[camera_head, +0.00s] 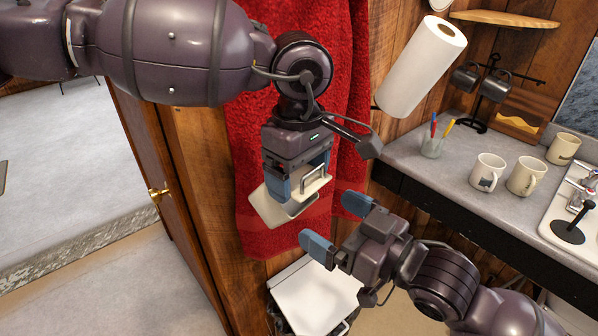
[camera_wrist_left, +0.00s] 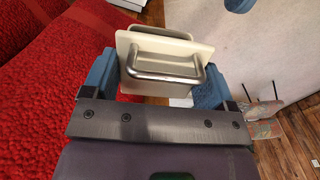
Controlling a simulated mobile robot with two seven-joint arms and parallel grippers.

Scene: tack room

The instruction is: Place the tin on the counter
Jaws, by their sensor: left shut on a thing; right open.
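A cream tin (camera_head: 281,208) with a metal bar handle is in my left gripper (camera_head: 300,181), in front of the red towel. In the left wrist view the tin (camera_wrist_left: 136,48) sits between the two blue fingers, with its handle facing the camera. The gripper is shut on it. The grey counter (camera_head: 455,178) is at the right in the head view, apart from the tin. My right gripper (camera_head: 338,226) is open and empty, below and right of the tin.
A sink (camera_head: 560,225) is at the right. A white-lidded bin (camera_head: 313,295) is below. The counter's near left part is clear.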

